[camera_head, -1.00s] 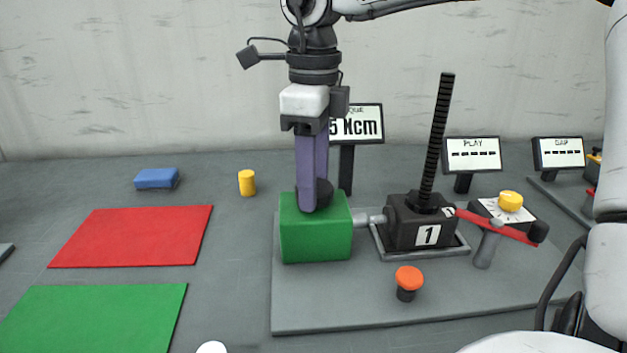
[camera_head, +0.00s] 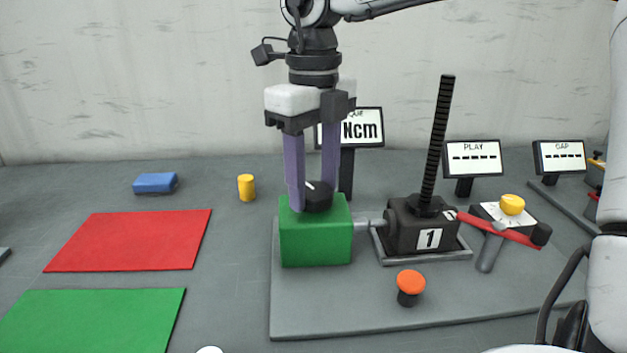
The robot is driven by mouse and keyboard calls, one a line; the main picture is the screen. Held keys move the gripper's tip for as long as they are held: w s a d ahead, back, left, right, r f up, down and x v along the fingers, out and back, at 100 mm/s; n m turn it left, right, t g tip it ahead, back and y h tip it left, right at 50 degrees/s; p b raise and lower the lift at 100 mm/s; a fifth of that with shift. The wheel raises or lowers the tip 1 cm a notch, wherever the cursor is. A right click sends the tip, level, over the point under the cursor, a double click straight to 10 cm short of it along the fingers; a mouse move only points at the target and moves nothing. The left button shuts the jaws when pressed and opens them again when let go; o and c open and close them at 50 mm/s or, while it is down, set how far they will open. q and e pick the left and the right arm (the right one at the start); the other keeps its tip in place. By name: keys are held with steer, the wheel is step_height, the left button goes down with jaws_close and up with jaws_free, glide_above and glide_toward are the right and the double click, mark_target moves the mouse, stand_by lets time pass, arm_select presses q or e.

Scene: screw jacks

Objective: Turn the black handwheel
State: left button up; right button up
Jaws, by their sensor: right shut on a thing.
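The black handwheel (camera_head: 319,201) is a small round knob with a white mark, on top of the green box (camera_head: 315,240). My right gripper (camera_head: 313,192) points straight down from above, with its two purple fingers on either side of the handwheel. It is shut on the handwheel, and the near left finger hides part of the wheel's edge. The green box joins by a grey shaft (camera_head: 370,223) to the black jack body (camera_head: 424,228) marked 1, from which a black threaded screw (camera_head: 438,140) rises. My left gripper is not in view.
A display (camera_head: 365,130) reading Ncm stands partly hidden behind my gripper. Red (camera_head: 130,240) and green (camera_head: 95,320) mats lie left.

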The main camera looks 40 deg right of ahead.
mark_target(314, 189)
steer(key=shift+r, duration=0.1)
steer(key=o, duration=0.9)
steer(key=shift+c, duration=0.2)
steer(key=shift+o, duration=1)
step_height(314, 189, up, 10)
steer(key=p, duration=0.1)
steer(key=shift+r+p, duration=0.15)
steer(key=shift+p, duration=0.25)
